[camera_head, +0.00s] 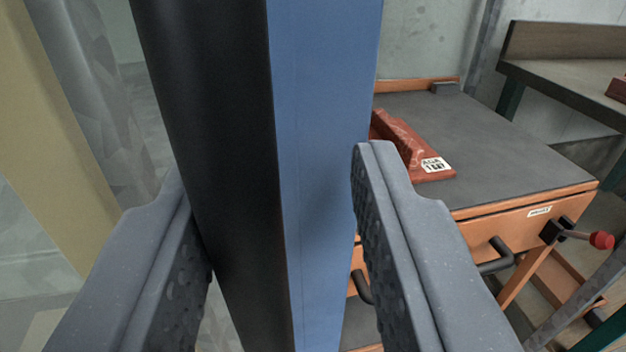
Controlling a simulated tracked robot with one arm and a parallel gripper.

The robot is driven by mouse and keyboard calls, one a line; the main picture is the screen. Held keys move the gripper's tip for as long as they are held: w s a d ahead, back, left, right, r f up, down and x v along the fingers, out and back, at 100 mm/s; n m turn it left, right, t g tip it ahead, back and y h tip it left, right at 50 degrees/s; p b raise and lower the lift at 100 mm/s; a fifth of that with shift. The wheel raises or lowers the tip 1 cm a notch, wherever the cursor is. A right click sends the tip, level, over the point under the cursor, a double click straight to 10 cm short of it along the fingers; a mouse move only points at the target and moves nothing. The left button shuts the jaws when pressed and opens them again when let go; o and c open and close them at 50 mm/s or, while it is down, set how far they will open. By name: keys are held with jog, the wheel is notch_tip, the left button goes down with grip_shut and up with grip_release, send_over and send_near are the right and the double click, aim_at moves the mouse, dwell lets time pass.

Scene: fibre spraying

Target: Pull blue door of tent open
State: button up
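The blue door (325,150) of the tent stands upright in the middle of the view, seen nearly edge-on. It has a blue face on the right and a dark, black strip (215,120) along its left side. My gripper (275,200) is around this edge, with one finger on each side. The left finger's inner side meets the black strip in the picture; I cannot tell if it touches. The right finger's tip overlaps the blue face's right edge, and a gap shows lower down. The fingers are spread apart and do not appear clamped.
A workbench (480,150) with a dark top and orange frame stands behind at right, with a red metal block (410,150) on it and a red-knobbed vise handle (600,240) at its side. Another bench (570,85) is at the far right. A yellowish post (45,130) and clear sheeting are at left.

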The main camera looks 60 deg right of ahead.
jog(key=shift+s+a, duration=0.1)
jog(key=shift+s, duration=0.05)
jog(key=b+v, duration=0.2)
jog(key=v, duration=1.1)
jog(key=shift+a, duration=0.35)
jog(key=shift+s, duration=0.1)
